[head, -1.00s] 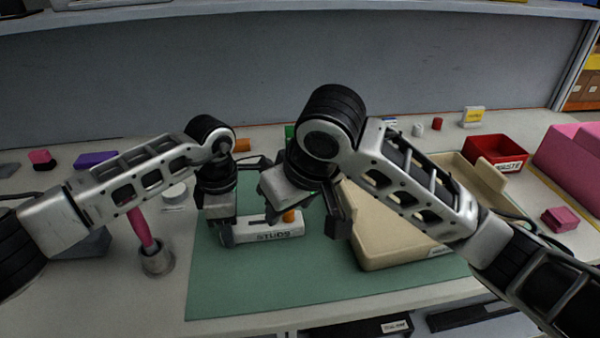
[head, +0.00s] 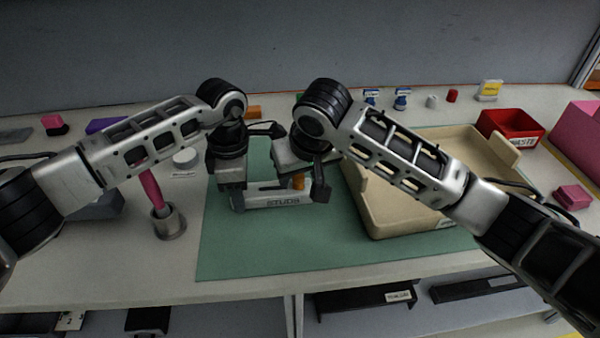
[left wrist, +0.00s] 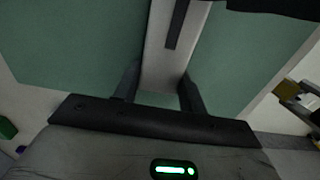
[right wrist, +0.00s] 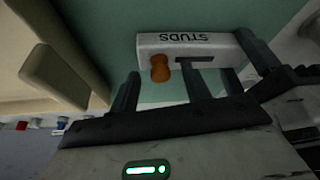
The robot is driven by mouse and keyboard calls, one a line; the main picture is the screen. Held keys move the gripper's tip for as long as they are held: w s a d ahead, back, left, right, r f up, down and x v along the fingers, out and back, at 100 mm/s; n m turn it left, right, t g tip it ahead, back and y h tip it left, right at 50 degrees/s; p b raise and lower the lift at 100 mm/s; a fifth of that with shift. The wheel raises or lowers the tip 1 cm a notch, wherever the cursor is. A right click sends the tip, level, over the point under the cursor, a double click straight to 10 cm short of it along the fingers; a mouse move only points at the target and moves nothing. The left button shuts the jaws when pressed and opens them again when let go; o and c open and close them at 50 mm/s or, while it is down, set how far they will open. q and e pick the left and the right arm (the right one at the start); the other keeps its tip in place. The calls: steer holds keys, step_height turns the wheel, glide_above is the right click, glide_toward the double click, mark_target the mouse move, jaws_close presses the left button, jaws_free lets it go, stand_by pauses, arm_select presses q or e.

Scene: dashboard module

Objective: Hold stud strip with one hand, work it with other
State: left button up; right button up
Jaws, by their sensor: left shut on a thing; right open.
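The stud strip (head: 270,202) is a pale grey block marked STUDS with a dark slot, lying on the green mat (head: 250,255). An orange stud (head: 298,182) stands at its right end. My left gripper (head: 237,203) is shut on the strip's left end; the left wrist view shows the strip (left wrist: 174,65) between its fingers (left wrist: 160,88). My right gripper (head: 310,192) is open near the strip's right end. In the right wrist view its fingers (right wrist: 160,92) are apart, with the orange stud (right wrist: 160,68) beyond and between them, not gripped.
A beige tray (head: 400,228) stands just right of the strip on the mat. A pink-handled tool stands in a grey cup (head: 169,224) at left. A red waste bin (head: 510,128) and pink boxes are at far right. The front of the mat is clear.

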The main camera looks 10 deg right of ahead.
mark_target(300, 177)
steer(key=shift+w+f, duration=0.15)
steer(key=shift+f, duration=0.2)
jaws_close()
steer(key=shift+r, duration=0.15)
steer(key=shift+r, duration=3)
arm_select(q)
steer(key=o, duration=1.4)
steer(key=shift+c, duration=0.2)
